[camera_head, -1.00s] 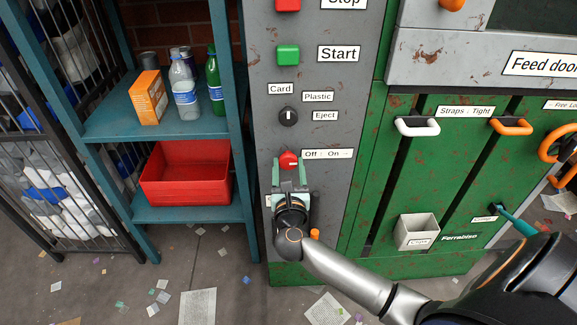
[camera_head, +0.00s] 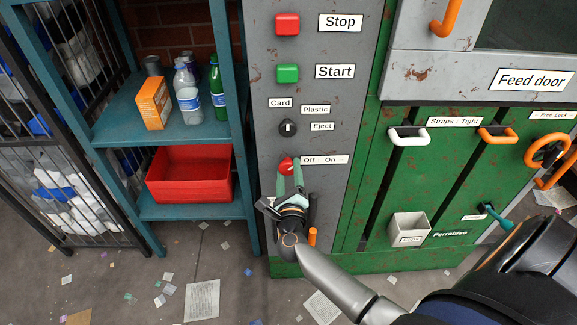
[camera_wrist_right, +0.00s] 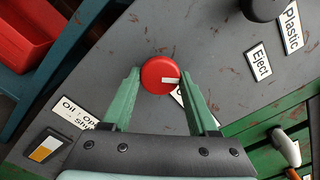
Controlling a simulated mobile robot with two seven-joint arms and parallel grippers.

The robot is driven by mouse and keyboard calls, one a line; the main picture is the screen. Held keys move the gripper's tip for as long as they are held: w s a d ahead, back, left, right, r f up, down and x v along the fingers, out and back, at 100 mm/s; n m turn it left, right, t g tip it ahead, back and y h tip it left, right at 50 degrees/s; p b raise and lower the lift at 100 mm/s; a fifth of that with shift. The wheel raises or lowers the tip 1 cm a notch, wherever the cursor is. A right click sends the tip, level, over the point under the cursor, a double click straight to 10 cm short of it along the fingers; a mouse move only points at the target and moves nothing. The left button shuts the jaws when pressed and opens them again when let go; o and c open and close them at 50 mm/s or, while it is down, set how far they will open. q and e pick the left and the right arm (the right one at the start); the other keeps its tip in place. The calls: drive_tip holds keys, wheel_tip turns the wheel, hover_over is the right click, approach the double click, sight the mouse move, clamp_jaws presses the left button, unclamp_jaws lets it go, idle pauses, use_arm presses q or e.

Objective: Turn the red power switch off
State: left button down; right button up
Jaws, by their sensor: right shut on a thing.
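The red power switch (camera_head: 286,166) is a round knob on the grey control panel, left of the "Off : On" label (camera_head: 324,160). In the right wrist view the red knob (camera_wrist_right: 157,73) has a white mark pointing to the right of the picture. My right gripper (camera_head: 290,176) comes from below, with its green fingers on the knob. In the right wrist view the gripper (camera_wrist_right: 160,84) has one fingertip on each side of the knob and is shut on it. The fingers look tilted in the head view. My left gripper is not in view.
Above are the card/plastic selector (camera_head: 287,128), the green start button (camera_head: 288,72) and the red stop button (camera_head: 287,24). A teal shelf (camera_head: 180,211) with a red bin (camera_head: 190,190) stands close on the left. Green strap panels with handles (camera_head: 408,136) are on the right.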

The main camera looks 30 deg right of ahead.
drive_tip(key=shift+r+n, duration=0.1)
drive_tip(key=shift+n, duration=0.4)
drive_tip(key=n+p, duration=0.2)
drive_tip(key=n, duration=0.1)
drive_tip(key=shift+n+p, duration=0.3)
drive_tip(key=shift+p, duration=0.05)
drive_tip(key=shift+n+p, duration=0.55)
drive_tip(key=shift+n, duration=0.55)
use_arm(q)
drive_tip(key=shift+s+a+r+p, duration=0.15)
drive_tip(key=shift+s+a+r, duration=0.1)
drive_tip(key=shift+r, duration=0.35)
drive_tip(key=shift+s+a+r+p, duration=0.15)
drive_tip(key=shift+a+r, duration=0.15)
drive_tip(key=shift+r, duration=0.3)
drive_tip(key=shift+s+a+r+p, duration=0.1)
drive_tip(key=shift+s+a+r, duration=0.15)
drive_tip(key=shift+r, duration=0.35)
use_arm(e)
drive_tip(key=shift+n, duration=1.2)
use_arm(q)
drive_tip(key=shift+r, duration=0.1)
use_arm(e)
drive_tip(key=o, duration=1.3)
drive_tip(key=shift+o, duration=0.2)
drive_tip(key=shift+s, duration=0.1)
